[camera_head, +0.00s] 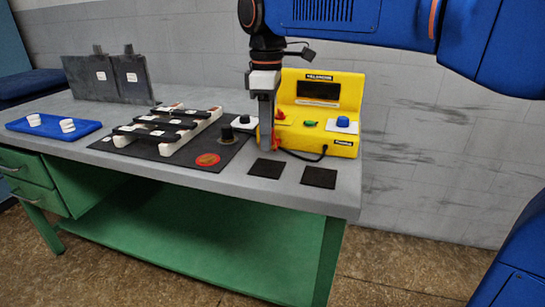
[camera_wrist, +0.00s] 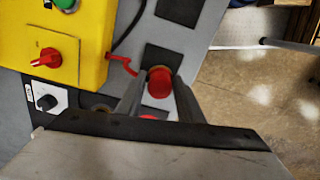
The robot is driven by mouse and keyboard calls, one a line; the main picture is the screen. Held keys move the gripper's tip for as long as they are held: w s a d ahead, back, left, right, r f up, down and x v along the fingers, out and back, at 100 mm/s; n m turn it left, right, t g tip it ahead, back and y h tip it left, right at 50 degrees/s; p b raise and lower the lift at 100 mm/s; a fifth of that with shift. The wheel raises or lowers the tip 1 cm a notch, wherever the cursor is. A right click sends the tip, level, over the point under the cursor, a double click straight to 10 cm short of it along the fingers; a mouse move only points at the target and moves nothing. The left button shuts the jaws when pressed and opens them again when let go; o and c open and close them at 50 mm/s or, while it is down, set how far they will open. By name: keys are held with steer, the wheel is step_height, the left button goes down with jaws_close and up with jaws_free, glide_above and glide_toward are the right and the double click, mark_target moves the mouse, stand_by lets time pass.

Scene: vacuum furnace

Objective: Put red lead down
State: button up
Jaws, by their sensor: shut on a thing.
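My gripper (camera_head: 266,146) points straight down in front of the yellow box, just behind and above the nearer-left black square (camera_head: 266,168). In the wrist view my gripper (camera_wrist: 158,92) is shut on the red lead (camera_wrist: 160,82), whose round red end shows between the two fingers. A curved red piece (camera_wrist: 122,66) shows beside the fingers, close to the yellow box; I cannot tell if it joins the lead. The black square (camera_wrist: 165,57) lies close to the red end in the wrist view. In the head view the lead is not clearly visible.
The yellow box (camera_head: 347,81) carries a red knob, a green one and a blue one; a black cable (camera_head: 305,157) runs at its front. A second black square (camera_head: 319,177) lies to the right. A dark mat (camera_head: 222,158) with a frame lies left. The table's front edge is close.

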mark_target(268, 167)
steer(key=shift+f, duration=2.9)
steer(key=o, duration=1.2)
steer(key=shift+f, duration=0.1)
steer(key=shift+c, duration=0.2)
step_height(268, 167, up, 12)
steer(key=shift+r, duration=0.15)
